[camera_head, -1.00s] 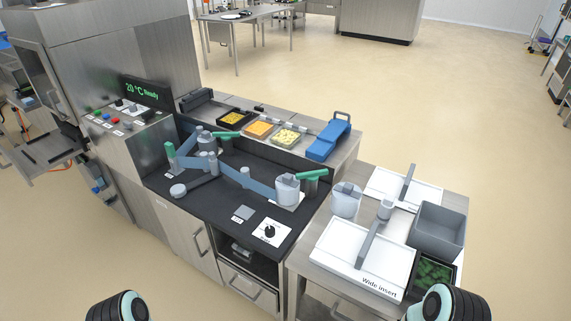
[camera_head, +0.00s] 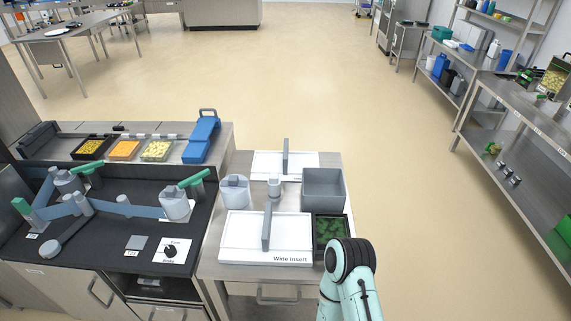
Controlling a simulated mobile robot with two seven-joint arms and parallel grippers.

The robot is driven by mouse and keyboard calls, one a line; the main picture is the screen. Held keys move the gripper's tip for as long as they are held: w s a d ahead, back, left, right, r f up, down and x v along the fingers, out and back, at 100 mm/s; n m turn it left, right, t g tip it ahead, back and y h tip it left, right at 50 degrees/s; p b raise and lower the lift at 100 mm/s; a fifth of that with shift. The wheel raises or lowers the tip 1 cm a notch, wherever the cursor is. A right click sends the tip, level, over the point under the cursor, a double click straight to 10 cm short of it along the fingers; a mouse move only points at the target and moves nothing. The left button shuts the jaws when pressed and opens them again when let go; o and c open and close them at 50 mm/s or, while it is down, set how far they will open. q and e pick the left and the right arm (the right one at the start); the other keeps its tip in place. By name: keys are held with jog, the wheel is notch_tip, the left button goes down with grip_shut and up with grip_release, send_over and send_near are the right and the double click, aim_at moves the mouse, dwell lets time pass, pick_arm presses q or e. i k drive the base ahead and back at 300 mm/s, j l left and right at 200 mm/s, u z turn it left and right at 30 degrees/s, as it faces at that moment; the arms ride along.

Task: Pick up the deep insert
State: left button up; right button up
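No readable label marks a deep insert. On the steel table, a white plate with an upright grey handle (camera_head: 240,238) lies in front, labelled "Wide insert". A second white plate with a grey handle (camera_head: 305,160) lies behind it, and its label is not readable here. It may be the deep insert, but I cannot tell. A grey cylindrical piece (camera_head: 274,187) stands between the two plates and partly hides the rear one. Part of my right arm shows at the bottom, right of the table front. Neither gripper is in view.
A deep grey bin (camera_head: 324,188) and a dark tray of green stuff (camera_head: 345,221) stand at the table's right side. A white-grey pot (camera_head: 235,191) is at its left. The black-topped counter (camera_head: 110,245) adjoins on the left. Floor to the right is open up to steel shelving (camera_head: 520,145).

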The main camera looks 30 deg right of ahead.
aim_at(289, 165)
jog(key=z, duration=2.85)
jog(key=i+l+z, duration=0.1)
jog(key=z, duration=0.35)
jog(key=i+l+z, duration=0.15)
jog(key=z, duration=0.3)
jog(key=i+z, duration=0.1)
jog(key=z, duration=0.35)
jog(key=i+u, duration=0.5)
jog(key=i, duration=0.15)
jog(key=i+l+u, duration=0.25)
jog(key=i+u, duration=0.2)
jog(key=i, duration=0.15)
jog(key=i+j+u, duration=0.15)
jog(key=i+u, duration=0.5)
jog(key=u, duration=0.3)
jog(key=i+u, duration=0.45)
jog(key=i+j+u, duration=0.1)
jog(key=i+u, duration=0.3)
jog(key=i, duration=0.25)
jog(key=i+u, duration=0.4)
jog(key=i, duration=1.05)
jog(key=i+l, duration=0.1)
jog(key=i, duration=0.7)
jog(key=j+u, duration=0.05)
